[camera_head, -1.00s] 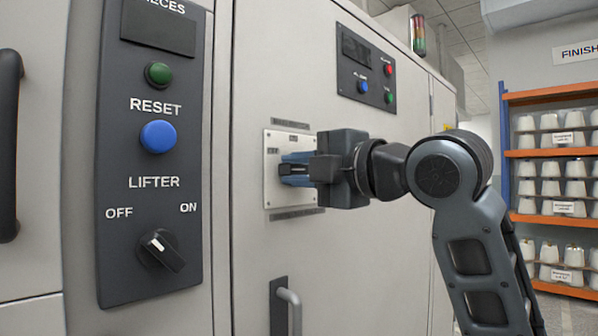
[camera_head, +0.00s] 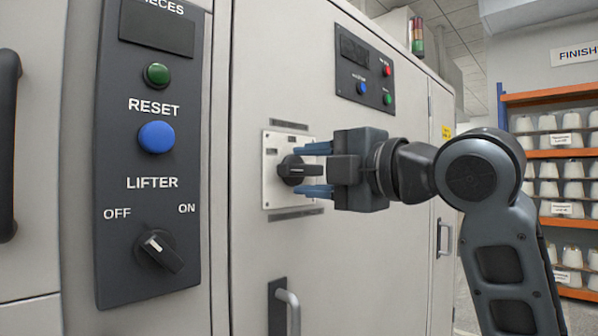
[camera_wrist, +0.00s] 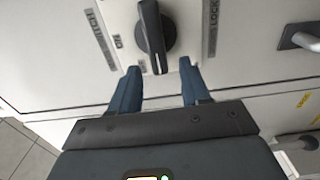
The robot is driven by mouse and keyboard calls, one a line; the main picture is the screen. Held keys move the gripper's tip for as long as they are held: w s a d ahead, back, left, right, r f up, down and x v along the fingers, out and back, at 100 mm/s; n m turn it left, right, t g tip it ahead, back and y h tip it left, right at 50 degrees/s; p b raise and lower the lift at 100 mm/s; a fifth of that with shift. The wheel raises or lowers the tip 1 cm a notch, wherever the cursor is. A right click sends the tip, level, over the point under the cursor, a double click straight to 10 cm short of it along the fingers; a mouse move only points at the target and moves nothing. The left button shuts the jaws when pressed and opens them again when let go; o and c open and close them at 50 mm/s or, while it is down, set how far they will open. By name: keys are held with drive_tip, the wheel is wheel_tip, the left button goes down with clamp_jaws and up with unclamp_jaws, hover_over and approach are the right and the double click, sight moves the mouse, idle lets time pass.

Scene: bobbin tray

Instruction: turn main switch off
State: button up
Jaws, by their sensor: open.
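The main switch (camera_head: 290,171) is a black rotary knob on a pale square plate (camera_head: 271,194) on the cabinet front. Its handle lies about level in the head view, pointing right towards my gripper. My gripper (camera_head: 305,170) is open, with one blue finger above the handle and one below, both apart from it. In the wrist view the knob (camera_wrist: 153,32) shows ahead of the open fingers (camera_wrist: 159,68), its handle pointing towards the gap between them. An ON mark (camera_wrist: 117,41) is on the plate beside the knob. Nothing is held.
A dark panel at left carries a green button (camera_head: 157,75), a blue RESET button (camera_head: 156,137) and a LIFTER knob (camera_head: 159,250). A small button panel (camera_head: 364,70) is above the switch. A door handle (camera_head: 287,311) sticks out below. Bobbin shelves (camera_head: 550,153) stand at right.

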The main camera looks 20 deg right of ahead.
drive_tip(key=v, duration=0.5)
idle(0.4)
wheel_tip(320, 180, down, 13)
drive_tip(key=m+t+h+p, duration=0.2)
drive_tip(key=m, duration=0.9)
drive_tip(key=s+a+f+m+h+p, duration=0.1)
drive_tip(key=s+f+m+h, duration=0.1)
drive_tip(key=s+f+m, duration=0.4)
drive_tip(key=s+f+m+h+p, duration=0.2)
drive_tip(key=s+f, duration=0.1)
drive_tip(key=f, duration=0.6)
drive_tip(key=s+f+m+g+p, duration=0.1)
drive_tip(key=s+f+g, duration=0.1)
drive_tip(key=s, duration=1.2)
drive_tip(key=s+f+m+g+h+p, duration=0.1)
drive_tip(key=s+f, duration=0.3)
drive_tip(key=s, duration=1.1)
drive_tip(key=shift+d+m+g+p, duration=0.2)
drive_tip(key=shift+m+g+p, duration=0.2)
drive_tip(key=shift+m+p, duration=0.3)
